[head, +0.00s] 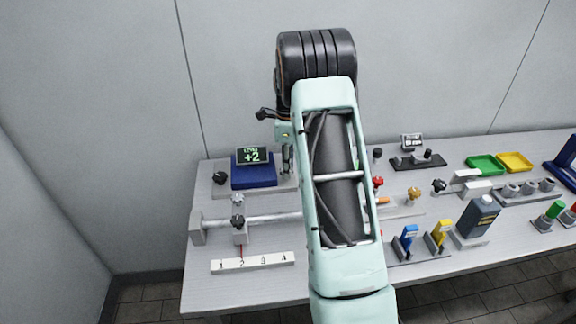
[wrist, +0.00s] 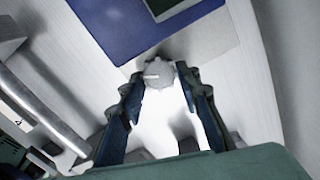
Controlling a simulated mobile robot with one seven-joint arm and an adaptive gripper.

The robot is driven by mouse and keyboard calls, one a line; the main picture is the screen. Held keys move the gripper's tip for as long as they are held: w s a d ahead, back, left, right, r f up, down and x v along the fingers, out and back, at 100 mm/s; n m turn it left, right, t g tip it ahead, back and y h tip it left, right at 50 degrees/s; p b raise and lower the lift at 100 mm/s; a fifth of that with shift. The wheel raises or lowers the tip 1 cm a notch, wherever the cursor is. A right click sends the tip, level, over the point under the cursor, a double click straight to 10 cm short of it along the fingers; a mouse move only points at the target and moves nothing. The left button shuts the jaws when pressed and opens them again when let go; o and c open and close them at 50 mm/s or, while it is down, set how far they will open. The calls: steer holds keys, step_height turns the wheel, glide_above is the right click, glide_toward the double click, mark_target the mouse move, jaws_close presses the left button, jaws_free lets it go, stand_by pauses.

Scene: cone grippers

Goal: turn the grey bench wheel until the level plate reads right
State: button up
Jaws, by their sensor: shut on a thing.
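The grey bench wheel (wrist: 158,75) shows in the wrist view as a round knob with a pale mark on it. My gripper (wrist: 160,80) has a finger on each side of it and is shut on it. In the head view my gripper (head: 288,160) points down just right of the blue box, and the wheel is hidden there by my gripper and arm. The level plate (head: 254,155) is a dark display on top of the blue box (head: 254,174). It reads +2 in green; the small line above is hard to read.
A dark knob (head: 220,178) stands left of the blue box. In front are a grey rail (head: 265,219) with a slider and a numbered white scale (head: 253,262). My arm covers the table's middle. Green (head: 486,164) and yellow trays (head: 515,161) and a dark bottle (head: 478,216) stand at right.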

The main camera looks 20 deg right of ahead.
steer(key=n, duration=0.5)
steer(key=shift+w+n, duration=0.1)
steer(key=shift+n, duration=0.2)
steer(key=n, duration=0.6)
steer(key=shift+w, duration=0.1)
stand_by(0.4)
steer(key=o, duration=1.2)
steer(key=shift+c, duration=0.2)
steer(key=shift+r, duration=4.05)
steer(key=shift+c, duration=0.5)
